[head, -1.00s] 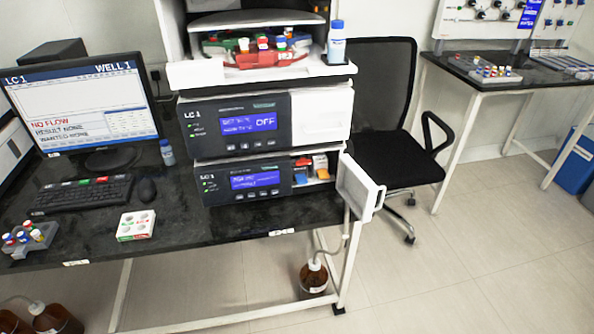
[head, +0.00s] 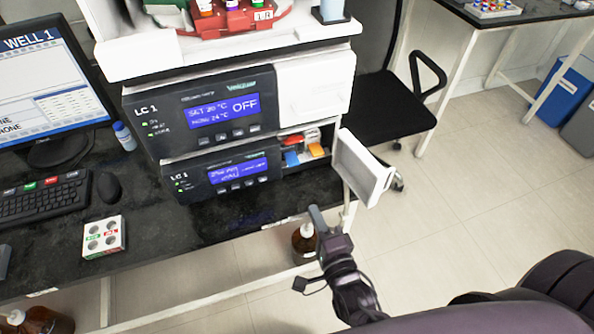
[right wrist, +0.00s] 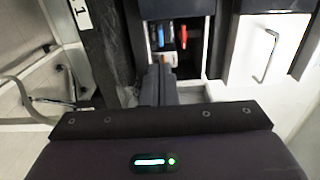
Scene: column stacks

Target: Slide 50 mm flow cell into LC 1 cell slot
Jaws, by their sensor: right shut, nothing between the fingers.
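The lower LC 1 module (head: 195,195) has its white door (head: 362,170) swung open at its right end. Its open bay (right wrist: 148,38) holds small coloured pieces: a blue one (head: 291,158), an orange one (head: 316,150) and a red one (right wrist: 184,37). I cannot tell which piece is the 50 mm flow cell, or which opening is the cell slot. My right gripper (head: 315,213) is shut and empty, in front of the bench edge, below and left of the door. In the right wrist view its fingers (right wrist: 160,80) point toward the bay, apart from the pieces.
The upper LC 1 module (head: 215,110) stands on the lower one, with a red vial tray (head: 235,22) above. A white vial holder (head: 103,237), mouse (head: 108,187) and keyboard (head: 45,198) lie on the dark bench. A brown bottle (head: 305,240) stands below the bench; a chair (head: 375,110) is behind.

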